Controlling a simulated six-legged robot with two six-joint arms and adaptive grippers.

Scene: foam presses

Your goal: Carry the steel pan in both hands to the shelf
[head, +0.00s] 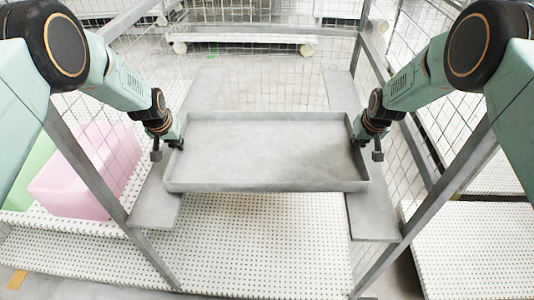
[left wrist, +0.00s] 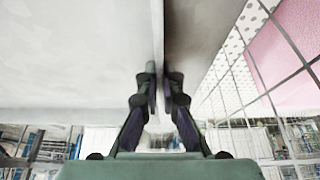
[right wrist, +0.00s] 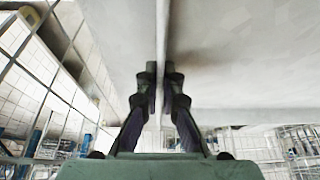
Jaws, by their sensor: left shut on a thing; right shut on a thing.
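The steel pan (head: 265,150) is a shallow grey rectangular tray, empty and looking about level. My left gripper (head: 174,145) is shut on the wall at its left end, one finger on each side of the wall (left wrist: 158,40). My right gripper (head: 362,143) is shut the same way on the right end wall (right wrist: 161,40). The pan lies between the mesh sides of a wire-sided rack, its ends over two flat grey ledges, left (head: 155,208) and right (head: 373,218). I cannot tell whether it touches them.
A pink block (head: 88,170) and a green block (head: 30,172) stand outside the left mesh on a white perforated surface. Another perforated surface (head: 265,245) lies below the pan. Slanting grey posts (head: 440,190) flank both sides. A white wheeled platform (head: 240,38) stands behind.

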